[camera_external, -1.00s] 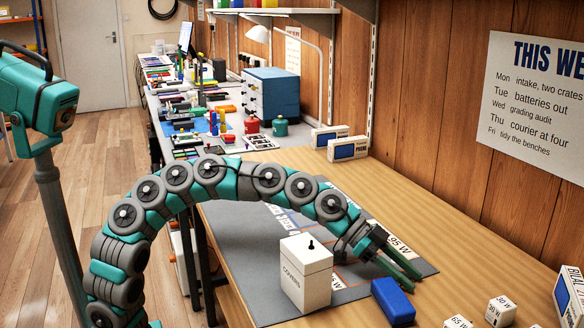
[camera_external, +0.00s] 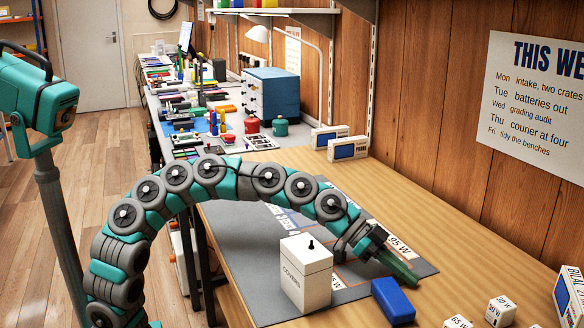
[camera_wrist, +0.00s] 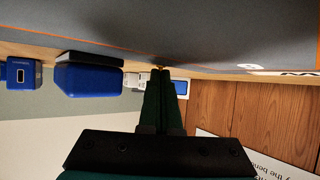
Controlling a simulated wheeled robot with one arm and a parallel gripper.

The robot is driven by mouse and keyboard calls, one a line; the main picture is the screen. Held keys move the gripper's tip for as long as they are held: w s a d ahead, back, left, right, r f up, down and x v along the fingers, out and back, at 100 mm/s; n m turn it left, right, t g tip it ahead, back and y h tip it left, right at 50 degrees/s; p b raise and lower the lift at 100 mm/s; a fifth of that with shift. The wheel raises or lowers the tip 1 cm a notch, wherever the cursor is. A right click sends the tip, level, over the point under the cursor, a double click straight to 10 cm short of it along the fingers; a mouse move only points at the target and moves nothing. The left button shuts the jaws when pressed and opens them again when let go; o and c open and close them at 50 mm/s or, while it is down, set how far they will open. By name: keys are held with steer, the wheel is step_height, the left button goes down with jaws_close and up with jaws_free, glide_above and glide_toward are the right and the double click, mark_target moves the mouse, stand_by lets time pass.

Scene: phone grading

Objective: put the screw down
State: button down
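My gripper (camera_external: 406,276) is low over the grey mat (camera_external: 252,243), near its right end. Its two green fingers are side by side, and they also show close together in the wrist view (camera_wrist: 161,72). A tiny brass-coloured speck at the fingertips, seemingly the screw (camera_wrist: 161,67), shows in the wrist view. It appears pinched between the tips, but it is too small to see its shape or tilt. I cannot make out the screw in the external view.
A white box marked COVERS (camera_external: 305,275) stands left of my gripper. A blue block (camera_external: 393,300) lies close in front of it. Small white wattage cubes (camera_external: 500,311) stand at the lower right. The wooden bench top behind the mat (camera_external: 400,215) is clear.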

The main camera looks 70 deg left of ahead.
steer(key=shift+r, duration=0.1)
stand_by(0.8)
step_height(320, 180, up, 10)
steer(key=s+a+r+m+g, duration=0.2)
steer(key=s+r, duration=0.1)
steer(key=s, duration=0.4)
steer(key=s+a+r+m+g+h, duration=0.1)
steer(key=s+a+r+m+g, duration=0.1)
steer(key=s, duration=0.5)
steer(key=s+a+r+m+g+h, duration=0.1)
steer(key=s+a+r+m+g, duration=0.1)
steer(key=s, duration=0.5)
steer(key=shift+s+a+r, duration=0.1)
steer(key=shift+a+r, duration=0.25)
steer(key=shift+r, duration=0.25)
steer(key=shift+s+a+r, duration=0.1)
steer(key=shift+a+r, duration=0.25)
steer(key=shift+r, duration=0.2)
glide_toward(314, 254)
steer(key=shift+x, duration=2.05)
